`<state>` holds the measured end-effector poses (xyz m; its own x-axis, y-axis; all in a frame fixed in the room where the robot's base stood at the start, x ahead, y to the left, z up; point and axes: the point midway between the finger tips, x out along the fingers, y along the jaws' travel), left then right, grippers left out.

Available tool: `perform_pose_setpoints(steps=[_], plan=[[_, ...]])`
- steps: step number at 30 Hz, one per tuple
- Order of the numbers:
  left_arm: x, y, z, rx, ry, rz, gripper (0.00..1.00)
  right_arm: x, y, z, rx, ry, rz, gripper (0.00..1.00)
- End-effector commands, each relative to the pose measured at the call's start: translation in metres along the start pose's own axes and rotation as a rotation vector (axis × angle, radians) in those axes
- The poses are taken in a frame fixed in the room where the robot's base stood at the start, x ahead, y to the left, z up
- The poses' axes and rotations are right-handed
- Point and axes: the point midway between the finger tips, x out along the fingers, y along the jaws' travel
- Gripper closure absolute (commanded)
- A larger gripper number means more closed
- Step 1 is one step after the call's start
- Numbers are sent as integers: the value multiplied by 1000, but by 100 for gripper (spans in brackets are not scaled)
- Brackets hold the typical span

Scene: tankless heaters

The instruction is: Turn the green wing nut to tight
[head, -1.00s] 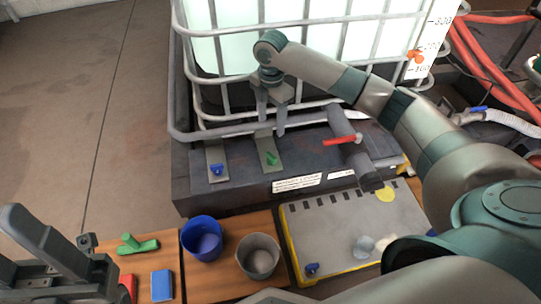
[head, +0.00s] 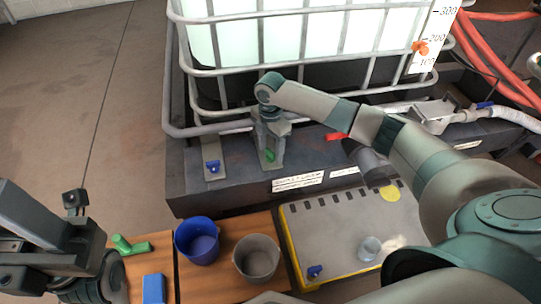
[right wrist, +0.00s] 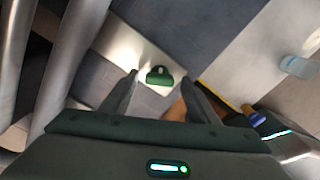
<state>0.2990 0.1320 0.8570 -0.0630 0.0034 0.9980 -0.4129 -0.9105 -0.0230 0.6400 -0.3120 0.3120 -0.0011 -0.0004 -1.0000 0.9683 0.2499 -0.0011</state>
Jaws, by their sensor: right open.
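The green wing nut (head: 269,155) sits on a grey metal plate (head: 266,138) on the dark base below the caged tank. My right gripper (head: 269,162) points down over it, open, with a finger on each side. In the right wrist view the green wing nut (right wrist: 159,75) shows between the open fingertips of the right gripper (right wrist: 160,77), with a gap visible on both sides. My left gripper (head: 45,225) is at the lower left, away from the nut; its jaw opening is unclear.
A blue wing nut (head: 212,167) is on a neighbouring plate to the left. The tank's cage bars (head: 250,72) are close behind my right gripper.

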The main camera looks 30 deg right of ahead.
Motion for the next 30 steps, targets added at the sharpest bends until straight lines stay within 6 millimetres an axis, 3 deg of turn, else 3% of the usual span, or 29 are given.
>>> perform_pose_setpoints(steps=[6, 16, 21, 22, 30], plan=[[1, 5, 2, -15, 16, 4, 45, 16, 0, 0, -1, 0, 1, 45], [3, 5, 3, -16, 17, 5, 45, 17, 0, 0, 0, 0, 1, 45], [3, 5, 3, -16, 18, 5, 45, 17, 0, 0, 0, 0, 1, 84], [3, 5, 3, -16, 18, 5, 45, 17, 0, 0, 0, 0, 1, 87], [5, 4, 2, -13, 21, 5, 45, 16, 0, 0, 7, 0, 0, 86]])
